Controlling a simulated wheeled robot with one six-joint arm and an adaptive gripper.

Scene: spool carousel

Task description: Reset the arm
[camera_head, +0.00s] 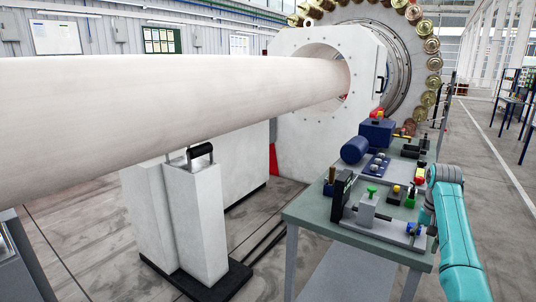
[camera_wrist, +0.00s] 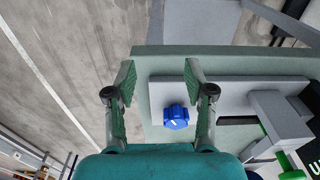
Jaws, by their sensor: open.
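My arm (camera_head: 458,225) is teal and reaches over the right end of a workbench in the head view. In the wrist view my gripper (camera_wrist: 158,82) is open, with its two green-padded fingers spread apart and nothing between the tips. Below the fingers is the green bench top (camera_wrist: 145,62) with a grey plate (camera_wrist: 235,90) on it. A blue knob-like part (camera_wrist: 175,117) shows on the plate, between the fingers' lower parts and apart from them as far as I can tell. My gripper's fingers are hard to make out in the head view.
The workbench (camera_head: 300,213) holds a grey fixture (camera_head: 367,208) with a green knob, a blue machine (camera_head: 377,132) and several small parts. A large white tube (camera_head: 150,100) runs into a white housing (camera_head: 300,140), with a carousel of spools (camera_head: 432,46) behind.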

